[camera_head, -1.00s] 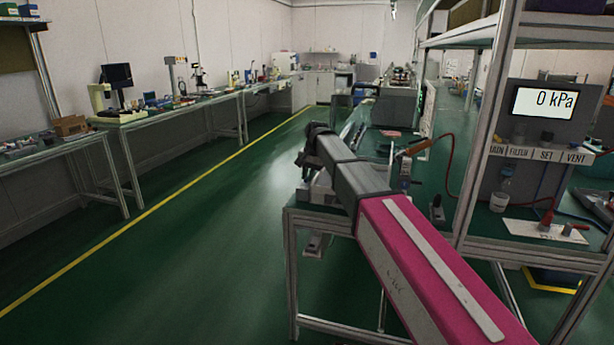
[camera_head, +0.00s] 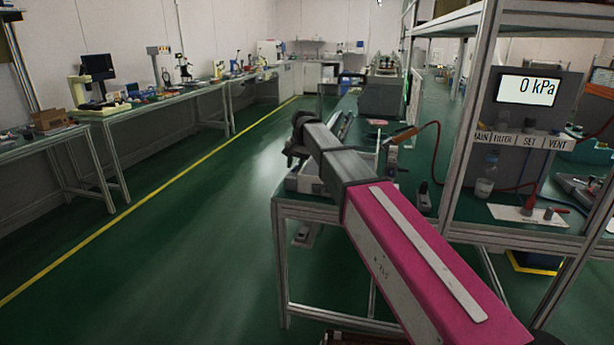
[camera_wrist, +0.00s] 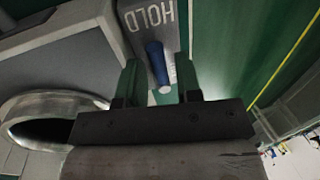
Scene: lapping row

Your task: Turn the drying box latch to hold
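In the wrist view a blue latch handle (camera_wrist: 156,62) lies on a grey plate (camera_wrist: 147,18) marked HOLD, its far end just short of the lettering. My gripper (camera_wrist: 158,70) is open, with one dark green finger on each side of the handle and visible gaps between. A pale round spot shows at the handle's near end. A grey housing (camera_wrist: 60,52) is at the left. In the head view my gripper (camera_head: 296,140) is at the bench's left edge; the latch is hidden there.
In the wrist view a round ring-like opening (camera_wrist: 48,118) is left of my gripper. In the head view a shelf frame with a 0 kPa display (camera_head: 527,90) stands right of my arm. A handled tool with a red hose (camera_head: 400,137) is nearby. The green aisle floor (camera_head: 200,235) is clear.

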